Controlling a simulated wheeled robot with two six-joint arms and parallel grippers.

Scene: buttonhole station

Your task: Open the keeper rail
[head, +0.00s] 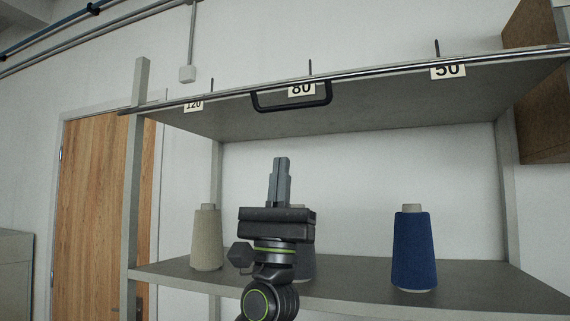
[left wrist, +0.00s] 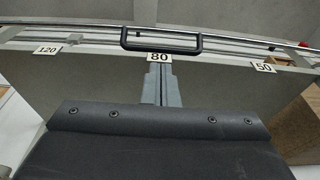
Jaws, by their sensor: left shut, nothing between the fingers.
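The keeper rail (head: 390,71) is a shiny metal bar along the front edge of the upper shelf, and it also shows in the left wrist view (left wrist: 240,47). A black handle (head: 292,106) hangs from it below the "80" label (head: 301,89); the handle also shows in the left wrist view (left wrist: 161,48). My left gripper (head: 281,160) points up, shut and empty, below the handle and apart from it in the head view. In the left wrist view its fingers (left wrist: 160,68) end just under the "80" label. My right gripper is not in view.
On the lower shelf (head: 345,287) stand a cream cone (head: 207,238), a blue cone (head: 414,250) and another cone mostly hidden behind my left gripper. Labels "120" (head: 193,105) and "50" (head: 447,71) sit along the upper shelf. An upright post (head: 137,190) stands at the left.

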